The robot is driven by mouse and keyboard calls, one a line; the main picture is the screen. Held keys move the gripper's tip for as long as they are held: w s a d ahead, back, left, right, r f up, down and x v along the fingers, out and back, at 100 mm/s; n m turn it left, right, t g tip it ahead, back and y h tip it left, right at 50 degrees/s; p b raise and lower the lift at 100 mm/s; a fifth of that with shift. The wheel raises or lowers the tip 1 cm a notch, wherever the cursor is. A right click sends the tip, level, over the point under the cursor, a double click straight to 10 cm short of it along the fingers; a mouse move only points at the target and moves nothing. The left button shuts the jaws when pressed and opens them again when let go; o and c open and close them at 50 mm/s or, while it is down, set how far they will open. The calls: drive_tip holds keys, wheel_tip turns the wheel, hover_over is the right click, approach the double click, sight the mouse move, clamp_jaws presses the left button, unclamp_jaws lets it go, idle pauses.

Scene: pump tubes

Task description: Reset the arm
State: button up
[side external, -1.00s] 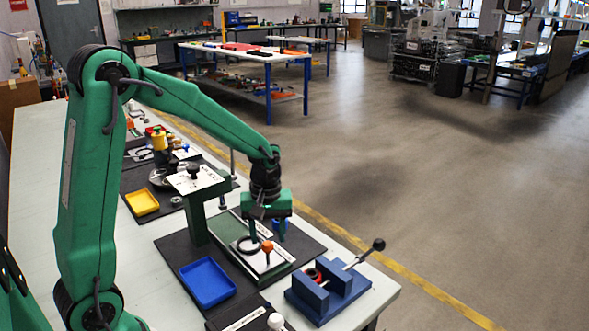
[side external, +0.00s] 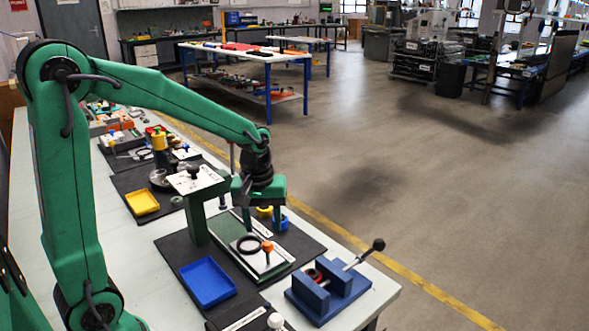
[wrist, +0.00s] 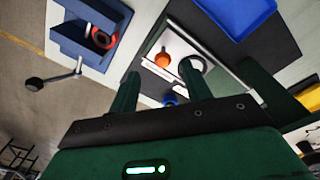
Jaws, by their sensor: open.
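My gripper (side external: 262,212) is open, with nothing visible between its fingers. It hangs over the far end of a green fixture with a pale plate (side external: 277,262). A black ring (side external: 249,244) lies on the plate, beside an orange knob (side external: 267,246). In the wrist view my gripper (wrist: 160,70) has two spread green fingers. The orange knob (wrist: 162,60) shows between them and the black ring (wrist: 197,62) near the right fingertip. A small blue part (side external: 281,223) and a yellow part (side external: 264,211) show behind and below the gripper, partly hidden.
A blue clamp (side external: 328,290) with a lever stands at the bench's right edge, holding a red ring (wrist: 104,38). A blue tray (side external: 208,283) lies in front of the fixture. A raised platform with a black knob (side external: 193,171) stands left of the gripper. A yellow tray (side external: 142,201) lies farther left.

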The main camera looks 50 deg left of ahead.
drive_tip(key=s+d+r+m+t, duration=0.2)
drive_tip(key=s+r+m, duration=0.2)
drive_tip(key=s, duration=0.3)
drive_tip(key=s+d+r+m+t, duration=0.2)
drive_tip(key=s+r+m, duration=0.3)
drive_tip(key=s, duration=0.2)
drive_tip(key=shift+r+m+t, duration=0.25)
drive_tip(key=shift+m+t, duration=0.05)
drive_tip(key=shift+t, duration=0.1)
idle(1.2)
